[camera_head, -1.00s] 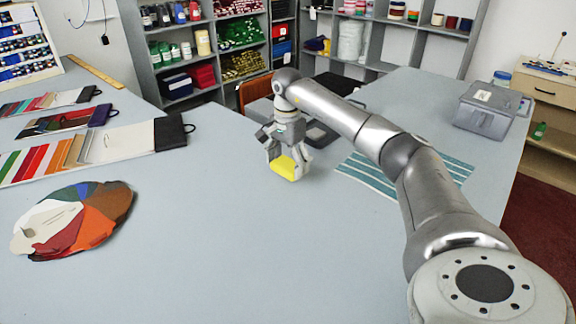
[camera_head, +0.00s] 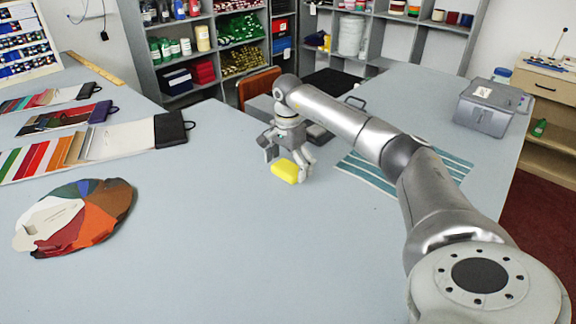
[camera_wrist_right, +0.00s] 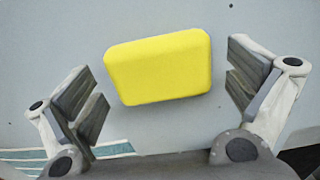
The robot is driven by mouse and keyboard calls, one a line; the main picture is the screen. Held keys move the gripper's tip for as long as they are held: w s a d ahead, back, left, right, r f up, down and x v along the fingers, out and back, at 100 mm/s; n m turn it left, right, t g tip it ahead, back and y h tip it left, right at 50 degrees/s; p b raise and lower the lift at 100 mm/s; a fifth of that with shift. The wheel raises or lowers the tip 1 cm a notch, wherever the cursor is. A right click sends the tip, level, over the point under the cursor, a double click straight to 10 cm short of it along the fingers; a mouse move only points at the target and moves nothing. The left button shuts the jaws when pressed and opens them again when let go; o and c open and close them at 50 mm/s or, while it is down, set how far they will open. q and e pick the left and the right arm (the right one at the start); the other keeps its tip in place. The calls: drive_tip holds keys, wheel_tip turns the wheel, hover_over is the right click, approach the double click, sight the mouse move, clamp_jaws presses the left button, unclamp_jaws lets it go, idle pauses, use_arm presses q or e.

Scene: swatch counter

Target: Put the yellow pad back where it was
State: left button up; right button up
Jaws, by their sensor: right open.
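The yellow pad (camera_head: 285,171) lies on the grey-blue counter (camera_head: 220,230), left of the striped cloth. My right gripper (camera_head: 288,160) is over it at its far side, with the fingers spread. In the right wrist view the yellow pad (camera_wrist_right: 160,67) sits between the two open fingers (camera_wrist_right: 168,92), with a gap on each side. The pad appears to rest on the counter, and neither finger touches it. My left gripper is not in view.
A teal striped cloth (camera_head: 368,175) lies right of the pad, partly under my right arm. A grey box (camera_head: 487,107) stands at the back right. Swatch cards (camera_head: 105,143) and a colour fan (camera_head: 75,225) lie at left. The front middle of the counter is clear.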

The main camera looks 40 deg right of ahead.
sight(288, 167)
wheel_tip(288, 167, up, 12)
drive_tip(key=b, duration=0.1)
drive_tip(key=shift+r+b, duration=0.2)
drive_tip(key=shift+b, duration=0.15)
drive_tip(key=shift+f, duration=0.1)
idle(0.5)
